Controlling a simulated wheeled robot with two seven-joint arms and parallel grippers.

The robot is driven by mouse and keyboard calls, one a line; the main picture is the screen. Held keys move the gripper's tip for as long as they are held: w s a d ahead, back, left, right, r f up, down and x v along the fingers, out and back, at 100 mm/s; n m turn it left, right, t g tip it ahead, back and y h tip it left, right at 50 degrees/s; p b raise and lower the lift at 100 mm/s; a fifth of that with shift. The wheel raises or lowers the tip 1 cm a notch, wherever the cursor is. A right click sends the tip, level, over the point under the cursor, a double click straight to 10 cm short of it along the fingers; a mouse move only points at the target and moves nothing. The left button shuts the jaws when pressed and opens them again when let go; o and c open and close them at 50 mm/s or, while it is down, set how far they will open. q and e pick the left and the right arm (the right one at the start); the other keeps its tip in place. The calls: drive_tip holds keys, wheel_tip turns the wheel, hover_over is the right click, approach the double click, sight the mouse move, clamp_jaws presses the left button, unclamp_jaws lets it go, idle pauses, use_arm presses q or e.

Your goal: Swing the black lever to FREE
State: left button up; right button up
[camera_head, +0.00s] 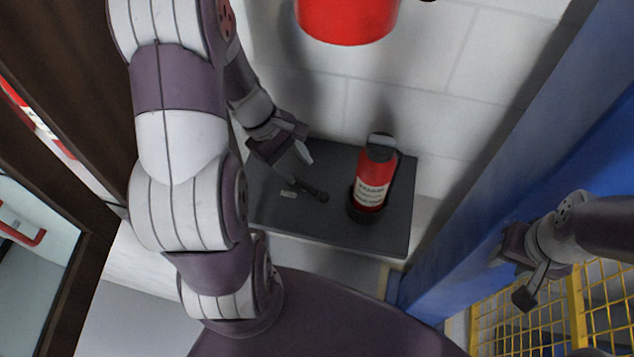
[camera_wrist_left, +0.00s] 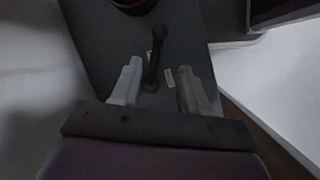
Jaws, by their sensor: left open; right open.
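The black lever (camera_head: 308,189) lies on the dark grey panel top (camera_head: 345,158), with a round knob at one end. A small pale label (camera_head: 288,194) is beside it; its writing is too small to read. In the left wrist view the lever (camera_wrist_left: 155,52) points away from my left gripper (camera_wrist_left: 160,88), its near end between the two open fingers. Two pale label plates show there, one on each side of the lever. My left gripper (camera_head: 292,150) is open and empty above the panel. My right gripper (camera_head: 515,270) is open and empty, far right of the lever.
A red cylinder with a black cap (camera_head: 373,178) stands on the panel right of the lever. A larger red cylinder (camera_head: 346,18) is on the white wall above. A blue column (camera_head: 480,215) and yellow mesh (camera_head: 540,310) stand at the right.

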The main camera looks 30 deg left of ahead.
sight(315, 191)
use_arm(q)
drive_tip(key=x, duration=0.3)
drive_tip(key=b+x, duration=0.1)
drive_tip(key=x, duration=0.1)
drive_tip(key=b+x, duration=0.1)
drive_tip(key=x, duration=0.2)
drive_tip(key=shift+w+f, duration=0.3)
drive_tip(key=shift+f, duration=0.05)
drive_tip(key=shift+d+f, duration=0.25)
drive_tip(key=shift+f, duration=0.2)
drive_tip(key=shift+c, duration=0.2)
clamp_jaws()
drive_tip(key=shift+a, duration=0.1)
